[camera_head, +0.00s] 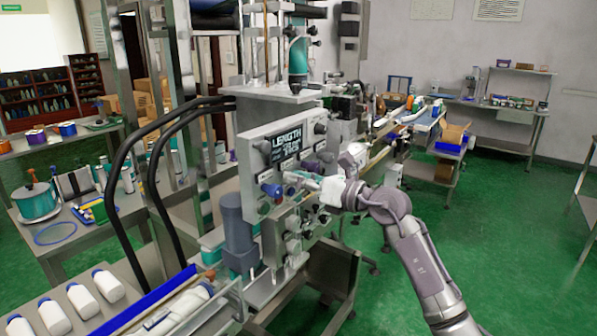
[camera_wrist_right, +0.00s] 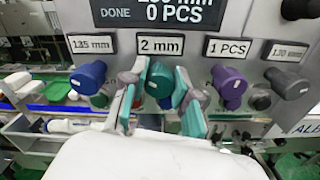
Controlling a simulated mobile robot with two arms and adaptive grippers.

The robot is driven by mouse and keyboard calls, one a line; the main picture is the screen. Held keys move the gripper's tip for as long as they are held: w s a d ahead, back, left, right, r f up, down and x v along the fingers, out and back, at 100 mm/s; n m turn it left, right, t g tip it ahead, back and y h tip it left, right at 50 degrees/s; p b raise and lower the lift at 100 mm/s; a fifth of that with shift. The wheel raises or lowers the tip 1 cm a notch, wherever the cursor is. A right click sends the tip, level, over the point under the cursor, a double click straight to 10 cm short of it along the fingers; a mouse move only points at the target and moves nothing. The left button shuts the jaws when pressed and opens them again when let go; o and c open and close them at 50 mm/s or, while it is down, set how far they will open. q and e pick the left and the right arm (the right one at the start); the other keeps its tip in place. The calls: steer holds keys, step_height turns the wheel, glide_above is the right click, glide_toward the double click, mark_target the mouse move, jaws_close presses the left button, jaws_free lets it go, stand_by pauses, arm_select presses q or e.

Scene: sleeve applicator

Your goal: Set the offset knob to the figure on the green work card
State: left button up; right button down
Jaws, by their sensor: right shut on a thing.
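The control panel (camera_head: 255,160) of the machine carries a dark display (camera_head: 292,143) headed "LENGTH". In the right wrist view, a teal knob (camera_wrist_right: 160,78) sits below a plate reading "2 mm" (camera_wrist_right: 160,45); no word "offset" is readable. My right gripper (camera_wrist_right: 160,103) is shut on the teal knob, one finger on each side of it. In the head view the right gripper (camera_head: 311,184) reaches the panel from the right and hides part of the knob row. My left gripper is not in view. I cannot make out a green work card.
A blue knob (camera_wrist_right: 88,77) under "135 mm" and a purple knob (camera_wrist_right: 229,82) under "1 PCS" flank the teal one closely. White bottles (camera_head: 82,300) lie at front left. Green floor is open at right.

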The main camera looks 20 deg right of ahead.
steer(key=m+p, duration=0.6)
steer(key=p, duration=0.1)
steer(key=m+p, duration=0.3)
steer(key=p, duration=0.1)
steer(key=shift+r, duration=0.25)
steer(key=shift+d+f+m+p, duration=0.1)
steer(key=shift+f+m+p, duration=0.1)
steer(key=shift+m+p, duration=0.9)
steer(key=shift+f+m, duration=0.15)
steer(key=shift+m, duration=0.85)
steer(key=c, duration=0.9)
jaws_free()
steer(key=shift+o, duration=0.2)
steer(key=v, duration=1.2)
